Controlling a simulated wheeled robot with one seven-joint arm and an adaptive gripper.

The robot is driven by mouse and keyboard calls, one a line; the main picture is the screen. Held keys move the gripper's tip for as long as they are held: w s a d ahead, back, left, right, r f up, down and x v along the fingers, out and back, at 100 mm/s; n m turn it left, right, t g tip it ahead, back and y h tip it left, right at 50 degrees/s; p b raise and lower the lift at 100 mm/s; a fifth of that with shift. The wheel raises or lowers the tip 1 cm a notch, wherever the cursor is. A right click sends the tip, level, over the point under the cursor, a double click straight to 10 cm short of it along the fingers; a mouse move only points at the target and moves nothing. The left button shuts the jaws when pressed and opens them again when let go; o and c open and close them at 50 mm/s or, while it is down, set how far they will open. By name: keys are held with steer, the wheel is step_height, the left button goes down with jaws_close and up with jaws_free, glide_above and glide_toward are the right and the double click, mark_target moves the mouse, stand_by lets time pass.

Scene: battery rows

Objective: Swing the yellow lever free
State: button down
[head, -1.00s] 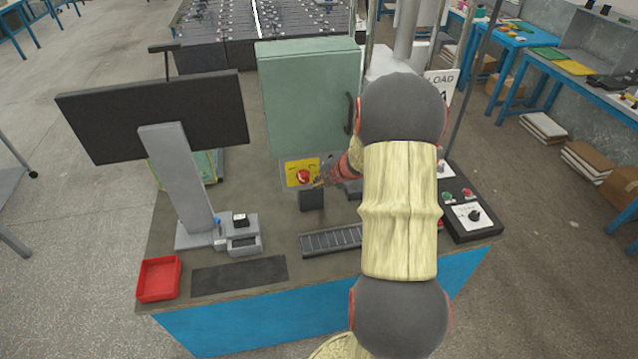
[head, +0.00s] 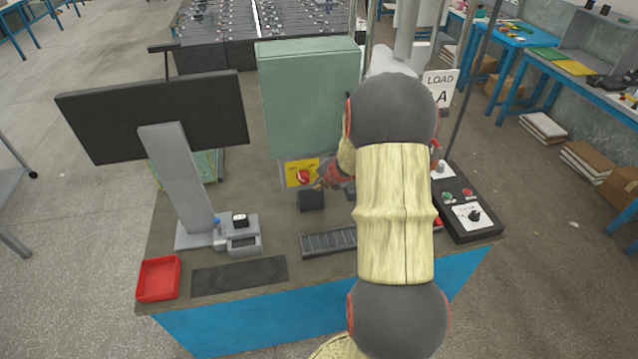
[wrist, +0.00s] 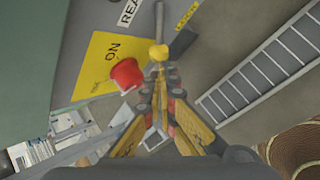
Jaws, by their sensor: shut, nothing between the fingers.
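The yellow lever shows in the wrist view as a thin metal rod with a yellow ball (wrist: 158,52) at its end, beside a yellow plate (wrist: 107,65) marked ON. A red knob (wrist: 126,74) sits on that plate, left of my gripper. My gripper (wrist: 160,80) is shut and empty, its fingertips just below the ball in the picture. I cannot tell whether they touch it. In the head view my gripper (head: 320,184) is small, just right of the red knob (head: 303,176). I cannot make out the lever there.
The plate is at the foot of a green cabinet (head: 308,95). A monitor (head: 155,115) stands left and a control box (head: 468,212) right. A slotted grey strip (head: 328,241) lies in front. My arm hides part of the bench.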

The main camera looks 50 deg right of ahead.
steer(key=shift+a+f+g+h, duration=0.1)
steer(key=shift+f+g+h, duration=0.2)
steer(key=f+n+g+h+b, duration=0.1)
steer(key=h+b, duration=0.1)
steer(key=f+n+g+h+b, duration=0.1)
steer(key=f+h+b, duration=0.1)
steer(key=shift+s+d+f+b, duration=0.1)
steer(key=shift+s+d+b, duration=0.05)
steer(key=shift+d+b, duration=0.2)
stand_by(0.4)
steer(key=shift+s+d+f+n+g+h+b, duration=0.2)
steer(key=shift+f+n+g+h+b, duration=0.15)
steer(key=shift+h+b, duration=0.35)
steer(key=shift+s+d+f+n+g+h+b, duration=0.1)
steer(key=shift+d+f+n+g+h+b, duration=0.25)
steer(key=shift+h+b, duration=0.35)
steer(key=shift+s+d+f+g+h+b, duration=0.25)
steer(key=shift+f+g+h+b, duration=0.15)
steer(key=shift+g+h+b, duration=0.3)
steer(key=shift+s+d, duration=0.1)
stand_by(0.4)
